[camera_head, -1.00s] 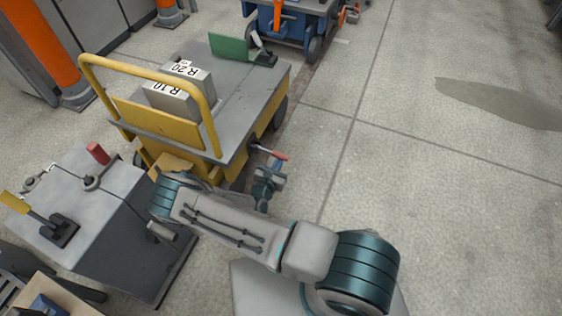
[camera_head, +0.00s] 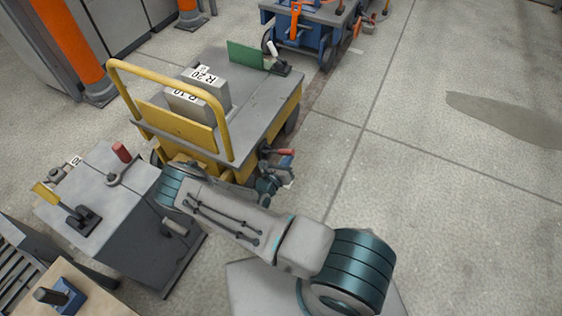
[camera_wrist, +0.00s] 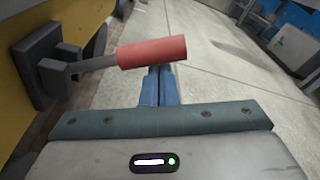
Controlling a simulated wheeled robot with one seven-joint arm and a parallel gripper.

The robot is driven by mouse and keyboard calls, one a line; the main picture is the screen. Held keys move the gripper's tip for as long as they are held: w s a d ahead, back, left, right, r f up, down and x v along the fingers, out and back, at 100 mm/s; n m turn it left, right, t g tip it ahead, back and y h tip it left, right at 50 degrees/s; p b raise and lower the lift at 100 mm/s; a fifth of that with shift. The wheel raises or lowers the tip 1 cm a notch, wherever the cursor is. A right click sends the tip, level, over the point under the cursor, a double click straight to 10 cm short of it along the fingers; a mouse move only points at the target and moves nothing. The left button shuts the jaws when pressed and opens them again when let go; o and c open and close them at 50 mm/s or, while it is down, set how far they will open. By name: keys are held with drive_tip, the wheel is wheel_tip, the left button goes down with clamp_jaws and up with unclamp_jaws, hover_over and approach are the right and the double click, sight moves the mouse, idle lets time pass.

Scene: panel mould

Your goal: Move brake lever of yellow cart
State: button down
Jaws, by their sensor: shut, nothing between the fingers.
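The yellow cart (camera_head: 257,133) stands left of centre in the head view, with a yellow push handle and a grey deck. Its brake lever, with a red grip (camera_head: 281,152), sticks out to the right from the cart's side. In the wrist view the red grip (camera_wrist: 151,52) lies across the upper middle, on a grey rod from a dark bracket (camera_wrist: 45,66) on the yellow side (camera_wrist: 18,95). My gripper (camera_wrist: 160,72) is shut, its blue fingers together and empty. The fingertips are right at the red grip, which hides their ends; I cannot tell whether they touch.
Two grey blocks marked R 10 and R 20 (camera_head: 197,92) and a green plate (camera_head: 245,54) are on the cart. A grey cabinet (camera_head: 150,225) with levers stands at the left. A blue cart (camera_head: 318,35) is behind. The floor to the right (camera_head: 440,190) is clear.

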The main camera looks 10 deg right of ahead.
drive_tip(key=shift+a+r, duration=0.15)
idle(0.4)
drive_tip(key=s+a+f+p, duration=0.1)
drive_tip(key=s+a+f, duration=0.1)
drive_tip(key=s+a, duration=0.3)
drive_tip(key=shift+s, duration=1.3)
drive_tip(key=shift+f, duration=0.1)
